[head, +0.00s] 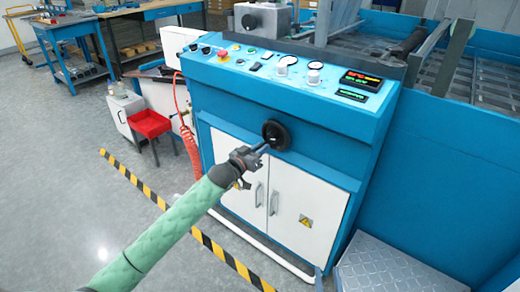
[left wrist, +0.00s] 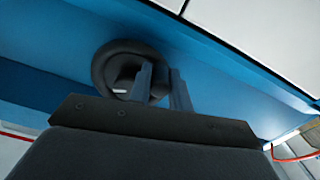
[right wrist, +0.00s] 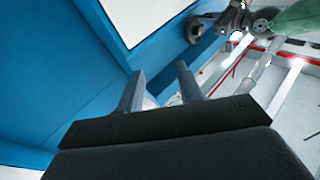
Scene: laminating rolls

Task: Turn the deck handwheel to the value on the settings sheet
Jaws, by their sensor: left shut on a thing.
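The black deck handwheel (head: 276,135) is on the blue front of the machine, above the white cabinet doors. My left gripper (head: 262,148) is shut on the handwheel at its lower left side. In the left wrist view the wheel (left wrist: 108,62) has a small white mark, and its right rim lies by the fingers (left wrist: 160,72). My right gripper (right wrist: 156,72) is out of the head view; its fingers are apart with nothing seen between them. The right wrist view also shows the handwheel (right wrist: 197,30). I cannot make out a settings sheet.
The sloped panel has knobs, gauges (head: 314,72), a red button (head: 223,55) and two displays (head: 361,80) too small to read. A red coiled hose (head: 190,150) hangs at left, near a red stool (head: 150,123). A grey step (head: 385,268) stands at lower right.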

